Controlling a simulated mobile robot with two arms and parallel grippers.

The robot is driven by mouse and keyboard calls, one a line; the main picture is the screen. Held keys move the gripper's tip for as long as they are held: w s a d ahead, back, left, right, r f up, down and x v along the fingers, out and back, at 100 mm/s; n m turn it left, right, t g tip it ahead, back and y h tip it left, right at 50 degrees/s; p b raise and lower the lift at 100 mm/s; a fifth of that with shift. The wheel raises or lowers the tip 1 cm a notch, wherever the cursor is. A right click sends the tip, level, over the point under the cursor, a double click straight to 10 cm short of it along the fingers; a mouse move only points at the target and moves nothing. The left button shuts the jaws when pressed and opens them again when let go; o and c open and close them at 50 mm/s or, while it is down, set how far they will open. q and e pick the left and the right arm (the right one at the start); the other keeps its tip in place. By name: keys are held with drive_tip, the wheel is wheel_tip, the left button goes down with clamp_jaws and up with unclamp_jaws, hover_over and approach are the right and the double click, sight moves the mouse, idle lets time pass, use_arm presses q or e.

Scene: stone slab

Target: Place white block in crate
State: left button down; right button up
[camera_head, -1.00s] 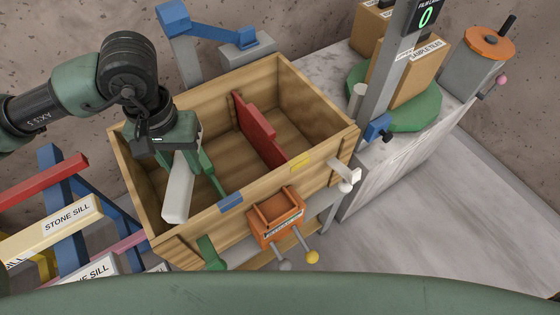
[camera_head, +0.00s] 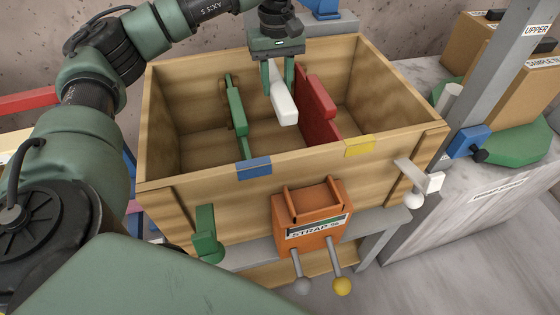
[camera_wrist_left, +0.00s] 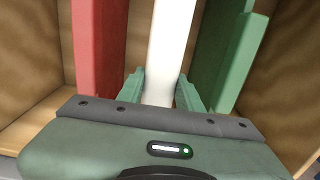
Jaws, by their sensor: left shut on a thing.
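The white block (camera_head: 285,108) is long and narrow. My left gripper (camera_head: 278,88) is shut on it and holds it over the inside of the wooden crate (camera_head: 195,172), between the green piece and the red board. The block also shows between the fingers in the left wrist view (camera_wrist_left: 166,55). The red board (camera_head: 317,105) stands upright in the crate, to the right of the block. The green piece (camera_head: 236,108) stands to the left of the block. Whether the block touches the crate floor cannot be told. My right gripper is not in view.
An orange strap box (camera_head: 312,215) with two knobbed levers is on the crate's front. A blue tab (camera_head: 254,168) and a yellow tab (camera_head: 359,146) sit on the front rim. A grey post and a blue clamp (camera_head: 468,142) stand at the right.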

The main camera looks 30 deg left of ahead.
use_arm(q)
drive_tip(key=shift+a+f, duration=0.1)
drive_tip(key=shift+f, duration=0.65)
wheel_tip(320, 180, down, 10)
drive_tip(key=b, duration=0.3)
approach(277, 144)
drive_tip(key=s+d+f, duration=0.1)
drive_tip(key=s+d, duration=0.1)
drive_tip(key=s, duration=0.1)
drive_tip(key=shift+f+b, duration=0.35)
drive_tip(key=shift+f, duration=0.05)
wheel_tip(277, 144, down, 4)
drive_tip(key=shift+b, duration=0.45)
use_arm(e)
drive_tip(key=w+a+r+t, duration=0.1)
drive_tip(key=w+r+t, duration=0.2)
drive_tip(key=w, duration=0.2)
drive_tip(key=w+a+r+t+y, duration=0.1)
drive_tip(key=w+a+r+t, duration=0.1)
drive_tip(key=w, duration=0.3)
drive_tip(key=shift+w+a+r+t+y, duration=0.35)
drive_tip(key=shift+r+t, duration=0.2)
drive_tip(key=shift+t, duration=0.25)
use_arm(q)
drive_tip(key=shift+f, duration=0.1)
